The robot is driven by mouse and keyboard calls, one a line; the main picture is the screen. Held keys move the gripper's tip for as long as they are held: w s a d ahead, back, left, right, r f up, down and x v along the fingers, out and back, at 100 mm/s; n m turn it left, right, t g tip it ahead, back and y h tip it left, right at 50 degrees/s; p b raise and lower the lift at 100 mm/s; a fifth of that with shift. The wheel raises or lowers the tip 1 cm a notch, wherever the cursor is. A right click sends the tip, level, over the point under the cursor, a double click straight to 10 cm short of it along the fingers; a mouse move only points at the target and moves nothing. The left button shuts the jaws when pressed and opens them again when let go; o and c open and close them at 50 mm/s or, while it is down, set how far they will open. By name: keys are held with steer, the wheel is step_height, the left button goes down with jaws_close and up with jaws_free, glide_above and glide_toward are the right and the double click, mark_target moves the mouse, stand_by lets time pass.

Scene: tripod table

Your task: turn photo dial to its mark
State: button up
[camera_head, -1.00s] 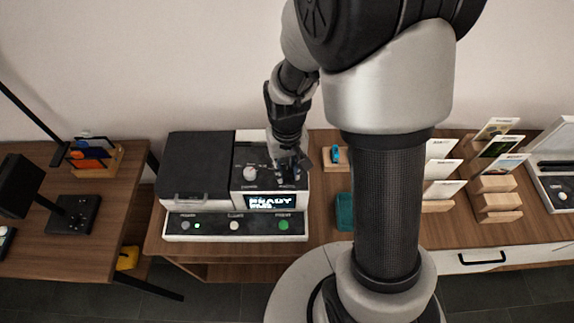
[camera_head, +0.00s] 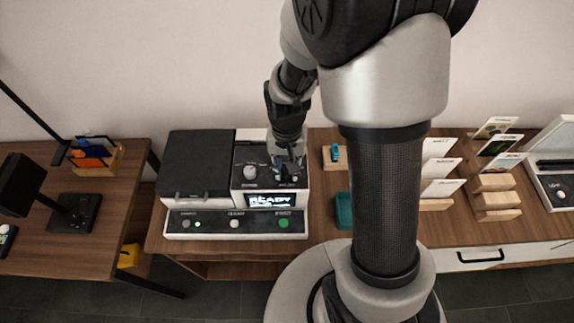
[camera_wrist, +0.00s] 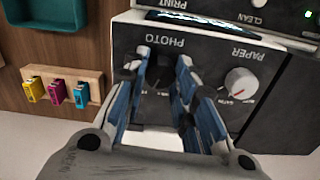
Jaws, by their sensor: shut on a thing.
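The printer (camera_head: 240,222) stands on the wooden table, with its photo dial on the dark top panel beneath the word PHOTO. In the wrist view the dark photo dial (camera_wrist: 158,78) sits between my gripper's blue-padded fingers (camera_wrist: 160,88), which are shut on it. The fingers hide much of the dial, and I cannot tell its pointer or mark exactly. In the head view my gripper (camera_head: 288,172) comes down on the right part of the panel. The white paper dial (camera_head: 249,173) is beside it; it also shows in the wrist view (camera_wrist: 240,82).
The display (camera_head: 270,201) reads READY. Power, clean and print buttons line the front, the green print button (camera_head: 284,223) at the right. A wooden holder (camera_wrist: 62,90) with yellow, magenta and cyan cartridges and a teal tray (camera_wrist: 45,17) are beside the printer.

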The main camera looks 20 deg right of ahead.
steer(key=o, duration=1.1)
steer(key=shift+r, duration=0.1)
step_height(320, 180, up, 12)
steer(key=shift+f, duration=0.1)
steer(key=s+r+n+t, duration=0.1)
steer(key=s+r, duration=0.2)
steer(key=s, duration=0.2)
steer(key=s+r+n+t, duration=0.2)
steer(key=s+r, duration=0.2)
steer(key=s, duration=0.1)
steer(key=s+r+n+t, duration=0.1)
steer(key=s+r, duration=0.3)
steer(key=s, duration=0.1)
steer(key=shift+r+n+t, duration=0.15)
steer(key=shift+n+t, duration=0.15)
